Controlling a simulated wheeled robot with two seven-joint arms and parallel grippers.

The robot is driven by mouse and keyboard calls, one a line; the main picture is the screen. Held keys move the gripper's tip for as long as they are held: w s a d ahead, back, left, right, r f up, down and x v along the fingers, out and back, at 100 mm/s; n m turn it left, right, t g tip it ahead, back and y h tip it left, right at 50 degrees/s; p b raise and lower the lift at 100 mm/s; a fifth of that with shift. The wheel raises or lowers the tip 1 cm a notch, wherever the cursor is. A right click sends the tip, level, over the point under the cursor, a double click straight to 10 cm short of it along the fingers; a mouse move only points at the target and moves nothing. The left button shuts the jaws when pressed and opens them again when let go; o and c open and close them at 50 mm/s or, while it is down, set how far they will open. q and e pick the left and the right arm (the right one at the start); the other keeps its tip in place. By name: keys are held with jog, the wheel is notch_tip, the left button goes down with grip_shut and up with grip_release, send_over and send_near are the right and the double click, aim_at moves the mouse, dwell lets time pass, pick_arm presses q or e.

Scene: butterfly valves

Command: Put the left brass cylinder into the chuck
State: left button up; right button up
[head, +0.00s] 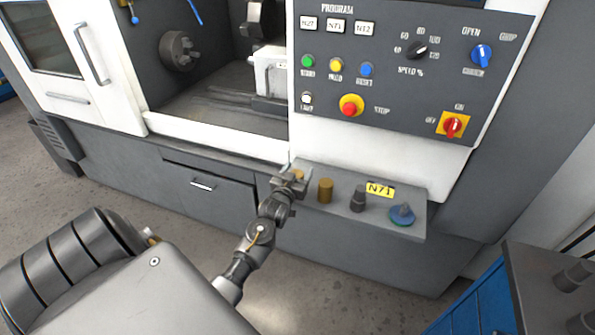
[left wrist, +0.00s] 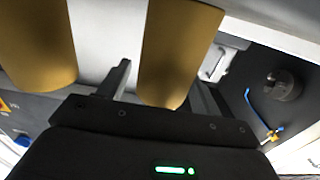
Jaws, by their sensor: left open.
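The left brass cylinder (head: 298,174) stands at the left end of the grey shelf (head: 390,232) under the control panel. My left gripper (head: 291,178) is at this cylinder with open fingers. In the left wrist view the cylinder (left wrist: 180,50) rises between the fingers of the gripper (left wrist: 161,88), nearer the right-hand finger. Whether a finger touches it I cannot tell. A second brass cylinder (head: 325,190) stands just to the right; it also shows in the left wrist view (left wrist: 36,45). The grey chuck (head: 180,51) is inside the open machine; it also shows in the left wrist view (left wrist: 279,85). My right gripper is out of view.
A dark stepped part (head: 358,198) and a blue-based part (head: 402,214) stand farther right on the shelf, by a yellow N71 label (head: 380,190). The control panel (head: 400,85) with knobs and buttons overhangs the shelf. A blue cabinet (head: 478,300) stands at the lower right.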

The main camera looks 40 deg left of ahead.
pick_arm(q)
jog(key=shift+f, duration=0.1)
jog(key=shift+f+b, duration=0.2)
jog(key=shift+b, duration=0.3)
jog(key=b+v, duration=0.2)
jog(key=v, duration=0.8)
jog(key=shift+s+r, duration=0.2)
jog(key=shift+s, duration=0.15)
jog(key=shift+d+f, duration=0.1)
jog(key=shift+d, duration=0.05)
